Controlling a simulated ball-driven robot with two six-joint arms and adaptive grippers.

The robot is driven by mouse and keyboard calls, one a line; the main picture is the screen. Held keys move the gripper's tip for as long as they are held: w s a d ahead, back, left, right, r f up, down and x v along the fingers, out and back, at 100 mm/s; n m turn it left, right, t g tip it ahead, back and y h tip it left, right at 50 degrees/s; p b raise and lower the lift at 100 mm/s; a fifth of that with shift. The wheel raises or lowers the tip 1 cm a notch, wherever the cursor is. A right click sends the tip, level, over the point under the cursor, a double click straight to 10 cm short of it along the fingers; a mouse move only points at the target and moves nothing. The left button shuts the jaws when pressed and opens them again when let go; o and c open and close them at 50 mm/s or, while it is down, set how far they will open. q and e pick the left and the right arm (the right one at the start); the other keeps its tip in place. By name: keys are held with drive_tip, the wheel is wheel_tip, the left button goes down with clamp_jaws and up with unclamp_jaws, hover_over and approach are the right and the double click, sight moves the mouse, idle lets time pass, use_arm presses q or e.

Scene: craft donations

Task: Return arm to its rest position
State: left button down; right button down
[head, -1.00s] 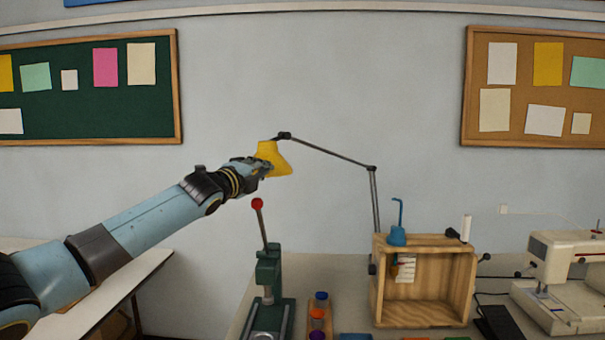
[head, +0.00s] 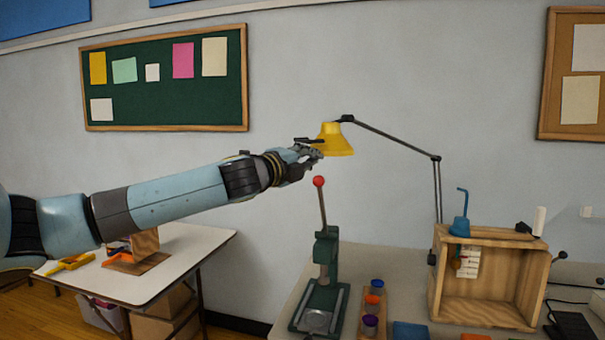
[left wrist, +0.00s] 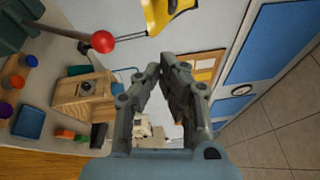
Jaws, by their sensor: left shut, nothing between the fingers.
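My left arm reaches in from the left in the head view, and its left gripper (head: 316,150) is shut and empty. It appears just left of the yellow lamp shade (head: 336,141), overlapping its edge in the picture; I cannot tell whether they touch. The left wrist view shows the shut fingers (left wrist: 162,66) with nothing between them, and part of the yellow shade (left wrist: 170,12) beyond. My right gripper is not in view.
A green press with a red-knobbed lever (head: 319,182) stands below the gripper. At left, a white table (head: 190,240) holds a wooden piece and orange items. The wall between the boards is bare.

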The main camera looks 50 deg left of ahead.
use_arm(q)
drive_tip(key=v, duration=0.2)
drive_tip(key=shift+s+d+r+b, duration=0.15)
drive_tip(key=shift+s+d+b, duration=0.05)
drive_tip(key=shift+s+b, duration=0.15)
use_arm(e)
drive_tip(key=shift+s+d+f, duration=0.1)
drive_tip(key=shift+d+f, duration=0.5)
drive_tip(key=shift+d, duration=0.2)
